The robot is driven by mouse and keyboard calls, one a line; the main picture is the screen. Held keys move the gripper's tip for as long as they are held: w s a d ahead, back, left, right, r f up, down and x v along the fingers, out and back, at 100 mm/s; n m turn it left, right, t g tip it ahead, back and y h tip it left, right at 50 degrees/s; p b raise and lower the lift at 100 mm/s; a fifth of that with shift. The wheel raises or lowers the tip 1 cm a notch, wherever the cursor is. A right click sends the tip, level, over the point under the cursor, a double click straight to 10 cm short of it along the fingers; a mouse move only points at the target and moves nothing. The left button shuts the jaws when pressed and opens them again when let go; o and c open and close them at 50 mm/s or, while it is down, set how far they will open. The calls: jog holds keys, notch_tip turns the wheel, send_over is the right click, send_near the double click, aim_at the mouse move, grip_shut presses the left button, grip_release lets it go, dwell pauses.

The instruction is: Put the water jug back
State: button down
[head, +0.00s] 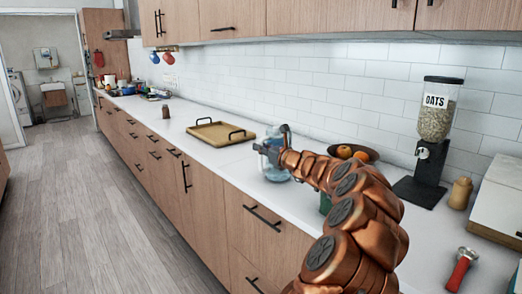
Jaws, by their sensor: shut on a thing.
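The water jug (276,173) is a clear, bluish vessel at the counter, right of the tray. My gripper (268,151) is at the jug's upper part and shut on it. My copper-coloured arm reaches in from the lower right and hides the jug's right side. The jug looks upright. I cannot tell whether its base touches the white counter (175,122).
A yellow tray (222,134) with black handles lies left of the jug. A fruit bowl (354,153), an oats dispenser (435,115) and a tan bottle (460,193) stand to the right. A red-handled tool (461,270) lies near the front right.

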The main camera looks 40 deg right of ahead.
jog(key=shift+f, duration=0.2)
jog(key=c, duration=1.2)
grip_release()
jog(key=shift+o, duration=0.2)
jog(key=s, duration=1.2)
jog(key=shift+a, duration=0.1)
